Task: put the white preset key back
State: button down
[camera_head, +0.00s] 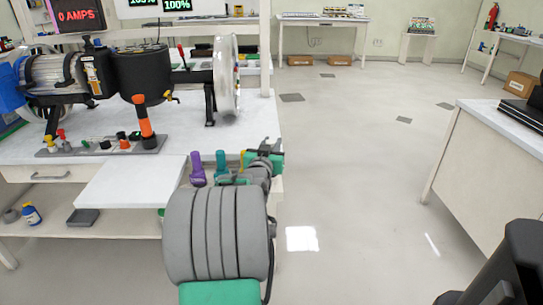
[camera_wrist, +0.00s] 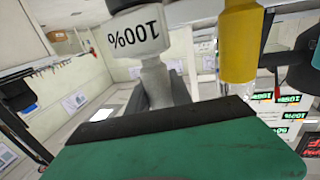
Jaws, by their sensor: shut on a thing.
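The white preset key (camera_wrist: 138,34), marked "100%", appears upside down near the top of the wrist view. My gripper (camera_head: 272,151) is shut on it. Its lower end is cut off by the frame. In the head view the white key cannot be made out behind my gripper and arm. A purple key (camera_head: 197,170), a teal key (camera_head: 221,163) and a yellow key (camera_head: 243,158) stand in a row just left of my gripper. A yellow key also shows in the wrist view (camera_wrist: 238,45), right of the white key. Whatever holds these keys is mostly hidden by my arm.
A bench (camera_head: 100,150) with a motor rig (camera_head: 140,72) and a large disc (camera_head: 226,75) stands at left. A white board (camera_head: 130,184) juts from its front. Open floor (camera_head: 350,170) lies to the right, before another counter (camera_head: 490,170).

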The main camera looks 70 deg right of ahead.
jog(key=shift+f, duration=1.5)
jog(key=shift+f+b, duration=0.1)
jog(key=shift+b, duration=0.25)
jog(key=shift+f, duration=0.15)
jog(key=c, duration=1.1)
grip_release()
jog(key=shift+c, duration=0.2)
